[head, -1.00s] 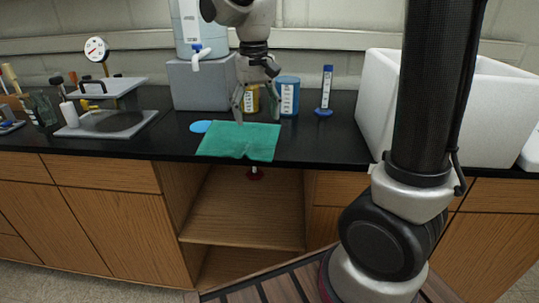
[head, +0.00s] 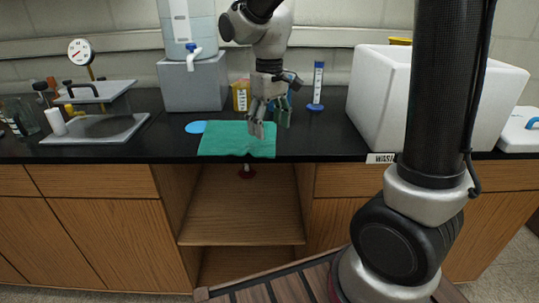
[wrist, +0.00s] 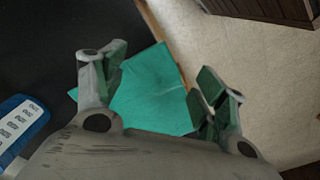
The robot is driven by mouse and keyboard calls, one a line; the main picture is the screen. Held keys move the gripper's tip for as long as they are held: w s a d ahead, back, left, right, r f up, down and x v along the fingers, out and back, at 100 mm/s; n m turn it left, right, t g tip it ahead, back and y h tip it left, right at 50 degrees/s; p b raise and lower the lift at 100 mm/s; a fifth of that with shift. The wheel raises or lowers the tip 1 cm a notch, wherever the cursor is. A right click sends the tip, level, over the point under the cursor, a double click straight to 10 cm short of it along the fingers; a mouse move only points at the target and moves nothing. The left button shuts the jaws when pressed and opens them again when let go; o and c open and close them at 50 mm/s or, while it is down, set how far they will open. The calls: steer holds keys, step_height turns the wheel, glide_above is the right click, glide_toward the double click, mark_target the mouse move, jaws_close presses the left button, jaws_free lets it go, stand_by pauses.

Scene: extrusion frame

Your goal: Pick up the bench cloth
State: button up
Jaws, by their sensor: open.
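The bench cloth (head: 225,139) is a flat teal-green sheet on the black countertop, with its front edge at or over the counter's front edge. It also shows in the wrist view (wrist: 155,92), between and beyond my fingers. My gripper (head: 269,122) is open and empty, above the cloth's right side in the head view. In the wrist view my gripper (wrist: 158,95) has its two fingers spread on either side of the cloth. I cannot tell the exact height between fingertips and cloth.
A blue disc (head: 196,127) lies beside the cloth's left. Behind stand a yellow container (head: 241,95), a blue-labelled cylinder (head: 317,84) and a grey block (head: 194,87) under a water jug. A white bin (head: 376,99) is at right. An open cabinet (head: 240,205) is below.

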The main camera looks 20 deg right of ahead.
mark_target(269, 155)
steer(key=shift+f, duration=3.45)
steer(key=shift+f, duration=0.1)
steer(key=shift+f, duration=0.1)
steer(key=shift+s, duration=0.1)
steer(key=c, duration=0.6)
step_height(269, 155, up, 5)
steer(key=shift+r, duration=0.15)
jaws_close()
step_height(269, 155, up, 7)
